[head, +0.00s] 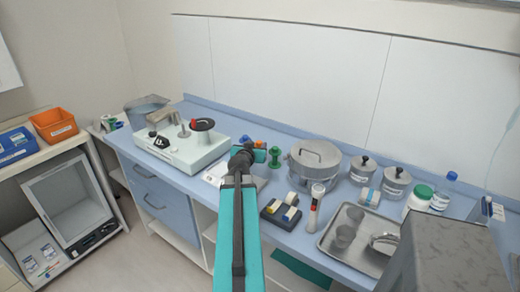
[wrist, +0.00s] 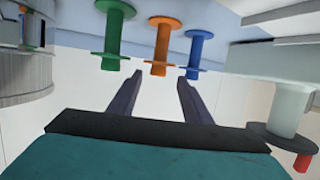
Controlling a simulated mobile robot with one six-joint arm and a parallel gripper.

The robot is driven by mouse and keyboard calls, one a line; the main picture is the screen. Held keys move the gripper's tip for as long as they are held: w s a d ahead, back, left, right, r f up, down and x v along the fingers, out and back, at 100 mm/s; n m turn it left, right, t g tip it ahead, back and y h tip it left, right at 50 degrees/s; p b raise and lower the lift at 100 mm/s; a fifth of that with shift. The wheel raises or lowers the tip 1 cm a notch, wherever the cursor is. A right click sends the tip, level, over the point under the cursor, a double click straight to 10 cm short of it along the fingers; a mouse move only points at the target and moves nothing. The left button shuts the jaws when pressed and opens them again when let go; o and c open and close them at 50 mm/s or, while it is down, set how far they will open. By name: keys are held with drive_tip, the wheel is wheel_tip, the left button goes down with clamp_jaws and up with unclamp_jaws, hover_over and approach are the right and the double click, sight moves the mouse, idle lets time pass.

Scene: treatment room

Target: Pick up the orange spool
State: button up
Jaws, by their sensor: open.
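The orange spool (wrist: 160,35) stands between the green spool (wrist: 112,35) and the blue spool (wrist: 196,48) in the wrist view, where the scene appears upside down. My gripper (wrist: 163,76) is open and empty, its two dark fingers apart. The fingertips point toward the orange spool, with a gap visible between them and it. In the head view a bit of the orange spool (head: 260,145) shows just beyond my gripper (head: 246,152), which partly hides this area. The green spool (head: 274,157) stands to its right and the blue spool (head: 245,139) to its left.
A pale machine (head: 185,150) stands on the blue counter to the left. A metal pot (head: 315,165) is to the right of the spools.

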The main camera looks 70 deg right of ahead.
sight(260, 144)
drive_tip(key=shift+d, duration=0.1)
drive_tip(key=shift+s+d+f+p, duration=0.2)
drive_tip(key=shift+d+p, duration=0.35)
drive_tip(key=shift+d, duration=0.2)
drive_tip(key=shift+s+d+f+p, duration=0.15)
drive_tip(key=shift+d+p, duration=0.35)
drive_tip(key=shift+d, duration=0.25)
drive_tip(key=shift+w+d+f+p, duration=0.2)
drive_tip(key=shift+d+f, duration=0.05)
drive_tip(key=shift+d, duration=0.2)
drive_tip(key=shift+w+d+f+p, duration=0.15)
drive_tip(key=shift+d+f, duration=0.05)
drive_tip(key=shift+d, duration=0.2)
drive_tip(key=shift+s+f, duration=0.1)
drive_tip(key=shift+f, duration=0.05)
